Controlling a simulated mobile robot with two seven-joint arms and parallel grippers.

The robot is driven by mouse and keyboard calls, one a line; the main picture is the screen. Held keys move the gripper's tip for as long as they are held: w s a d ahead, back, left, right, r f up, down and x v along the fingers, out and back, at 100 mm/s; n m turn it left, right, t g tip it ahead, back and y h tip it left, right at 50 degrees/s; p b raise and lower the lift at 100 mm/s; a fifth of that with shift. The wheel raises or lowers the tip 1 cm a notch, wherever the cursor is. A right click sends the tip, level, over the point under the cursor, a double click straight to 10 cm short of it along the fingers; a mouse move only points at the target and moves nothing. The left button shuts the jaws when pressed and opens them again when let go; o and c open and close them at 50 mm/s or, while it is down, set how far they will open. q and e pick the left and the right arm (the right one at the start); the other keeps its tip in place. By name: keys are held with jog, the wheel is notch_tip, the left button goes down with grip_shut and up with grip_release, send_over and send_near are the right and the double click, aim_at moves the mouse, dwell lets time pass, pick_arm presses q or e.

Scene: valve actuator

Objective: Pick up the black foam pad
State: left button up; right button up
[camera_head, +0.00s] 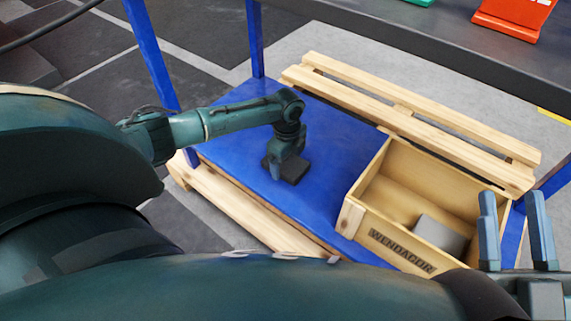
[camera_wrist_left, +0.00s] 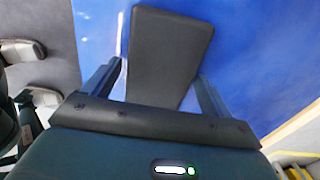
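The black foam pad (camera_head: 292,170) lies on the blue surface (camera_head: 330,135) of the low platform in the head view. It shows as a dark rectangle (camera_wrist_left: 168,55) in the left wrist view, reaching in between the fingers. My left gripper (camera_head: 283,168) is right at the pad, pointing down; in the left wrist view its fingers (camera_wrist_left: 158,80) stand apart on either side of the pad's near part. A gap shows between the left finger and the pad; the right finger is close to its edge. My right gripper (camera_head: 515,205) is open and empty at the right of the head view.
A wooden crate (camera_head: 352,215) marked WENDACOR stands right of the pad with a grey block (camera_head: 440,235) inside. A wooden pallet (camera_head: 430,115) lies behind it. Blue posts (camera_head: 255,40) and a dark shelf (camera_head: 430,35) frame the platform. Blue surface around the pad is clear.

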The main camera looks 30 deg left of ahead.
pick_arm(q)
jog(key=c, duration=0.7)
